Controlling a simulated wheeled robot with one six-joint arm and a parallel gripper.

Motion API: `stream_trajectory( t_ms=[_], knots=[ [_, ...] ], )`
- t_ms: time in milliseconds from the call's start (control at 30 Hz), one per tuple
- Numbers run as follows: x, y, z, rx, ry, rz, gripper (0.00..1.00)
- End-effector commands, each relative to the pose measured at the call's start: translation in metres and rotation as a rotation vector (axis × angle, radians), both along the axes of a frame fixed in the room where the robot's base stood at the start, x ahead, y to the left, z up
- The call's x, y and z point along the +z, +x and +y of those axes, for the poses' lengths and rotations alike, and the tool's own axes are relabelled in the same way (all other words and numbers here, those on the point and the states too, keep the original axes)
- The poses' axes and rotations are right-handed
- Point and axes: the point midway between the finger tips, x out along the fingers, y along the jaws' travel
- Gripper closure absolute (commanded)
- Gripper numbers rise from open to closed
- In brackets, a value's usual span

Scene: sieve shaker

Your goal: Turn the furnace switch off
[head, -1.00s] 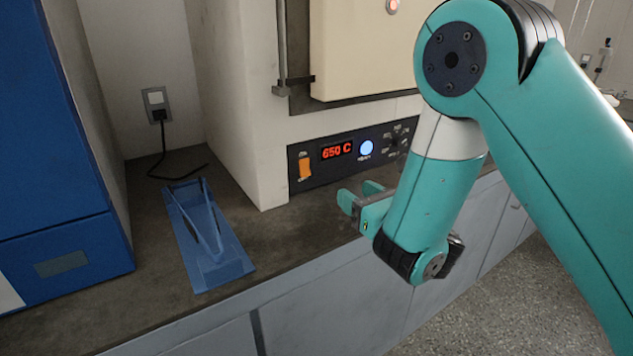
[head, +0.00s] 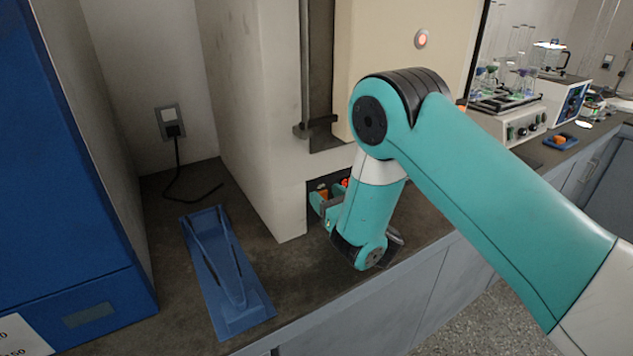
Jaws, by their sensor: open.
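The furnace (head: 255,110) is a large pale cabinet standing on the dark bench top. Its black control panel (head: 314,185) is low on the front and mostly hidden behind my arm. A small part of the orange furnace switch (head: 324,193) shows just above my gripper's fingers. A sliver of the red display (head: 345,182) shows beside my arm. My gripper (head: 322,204) is open and empty, with its fingers in front of the switch area. I cannot tell whether they touch the switch.
A blue tong-like tool on a blue base (head: 228,275) lies on the bench at left. A blue cabinet (head: 70,190) stands further left. A wall outlet (head: 170,121) has a black cord. Lab equipment (head: 515,122) stands at the back right.

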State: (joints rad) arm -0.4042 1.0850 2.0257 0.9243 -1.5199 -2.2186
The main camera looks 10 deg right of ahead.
Motion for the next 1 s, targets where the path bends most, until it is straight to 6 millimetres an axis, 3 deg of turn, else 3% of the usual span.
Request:
stream_trajectory(
  t_ms=[367,567,1000],
  knots=[
    [-0.001,0.002,-0.003,-0.007,0.001,0.0,0.49],
    [-0.001,0.002,-0.002,-0.006,0.001,0.0,0.95],
    [-0.009,0.003,-0.001,-0.005,0.016,-0.046,0.96]
  ],
)
